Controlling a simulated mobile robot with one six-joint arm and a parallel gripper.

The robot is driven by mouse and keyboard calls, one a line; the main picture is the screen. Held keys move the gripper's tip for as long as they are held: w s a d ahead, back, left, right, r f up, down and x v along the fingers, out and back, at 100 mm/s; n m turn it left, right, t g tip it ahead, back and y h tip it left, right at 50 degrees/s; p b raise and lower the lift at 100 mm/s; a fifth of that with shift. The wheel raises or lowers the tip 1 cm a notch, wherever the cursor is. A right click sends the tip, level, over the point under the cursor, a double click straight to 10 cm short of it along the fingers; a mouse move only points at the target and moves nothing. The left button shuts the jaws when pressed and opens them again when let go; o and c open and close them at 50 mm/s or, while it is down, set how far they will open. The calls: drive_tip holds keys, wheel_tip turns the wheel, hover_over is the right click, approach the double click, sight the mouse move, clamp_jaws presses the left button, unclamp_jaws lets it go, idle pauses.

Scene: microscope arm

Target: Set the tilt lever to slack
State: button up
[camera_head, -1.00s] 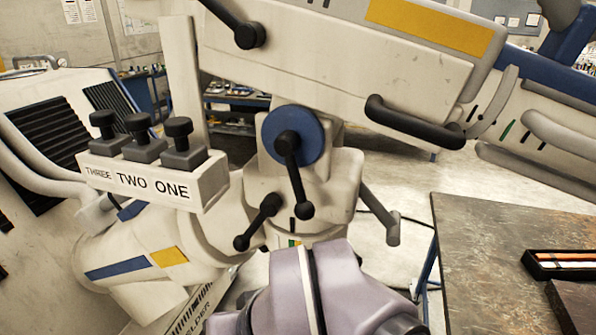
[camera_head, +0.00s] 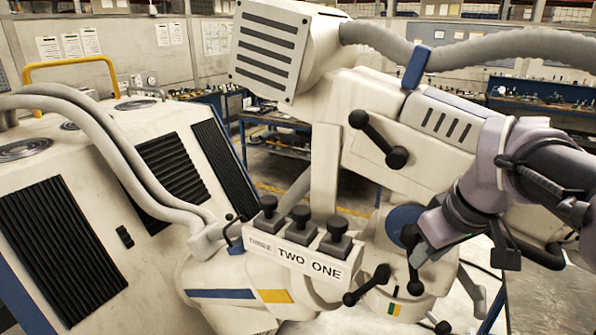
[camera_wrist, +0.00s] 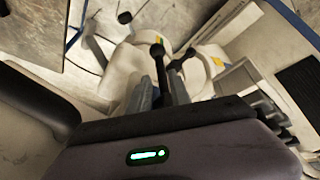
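A black ball-ended lever (camera_head: 412,265) hangs from the blue disc (camera_head: 403,220) at the pivot under the microscope arm's white housing. No label names it as the tilt lever. My gripper (camera_head: 426,250) reaches this lever from the right and partly covers the disc. In the wrist view, the lever (camera_wrist: 158,66) runs between my two grey fingers (camera_wrist: 161,92), its ball end beyond the tips. I cannot tell whether the fingers press on it. A second black lever (camera_head: 367,285) sits lower left on the base; it shows close beside the fingers in the wrist view (camera_wrist: 186,57).
Three black knobs (camera_head: 301,225) stand on a labelled white block just left of the disc. Another black lever (camera_head: 379,138) is on the housing above. A green and yellow mark (camera_head: 394,309) is on the base below. A dark tabletop (camera_head: 550,300) lies at right.

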sight(411, 278)
drive_tip(key=b+x, duration=0.4)
drive_tip(key=x, duration=0.3)
drive_tip(key=shift+w+f, duration=0.1)
drive_tip(key=shift+f, duration=0.1)
clamp_jaws()
idle(1.1)
